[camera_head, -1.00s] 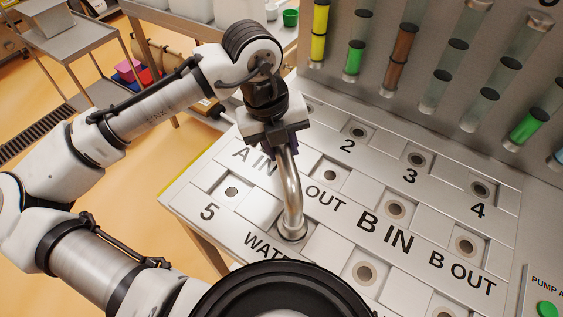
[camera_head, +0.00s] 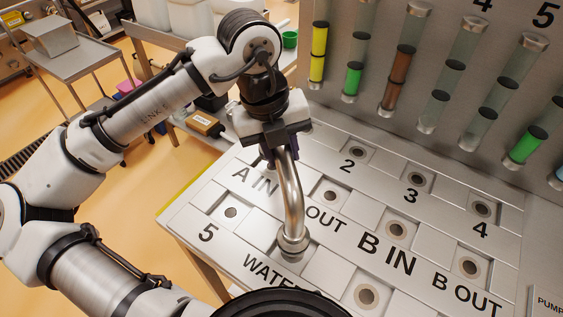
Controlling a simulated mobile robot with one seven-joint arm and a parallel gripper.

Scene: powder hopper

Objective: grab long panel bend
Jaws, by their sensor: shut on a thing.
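The long panel bend (camera_head: 291,195) is a shiny curved metal pipe with a collar at its lower end. My gripper (camera_head: 276,140) is shut on its upper end, above the metal panel (camera_head: 330,221) near the A IN label. The bend hangs down steeply, its lower end over the port beside the WATER label. The collar appears slightly raised from that port, which it mostly covers. My gripper hides the bend's upper end and the port behind it.
Several open round ports, such as the one by label 3 (camera_head: 417,180), are set in the panel. Capped tubes with coloured contents, including a yellow one (camera_head: 318,52), stand along the back wall. A grey cart (camera_head: 62,55) is at the upper left.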

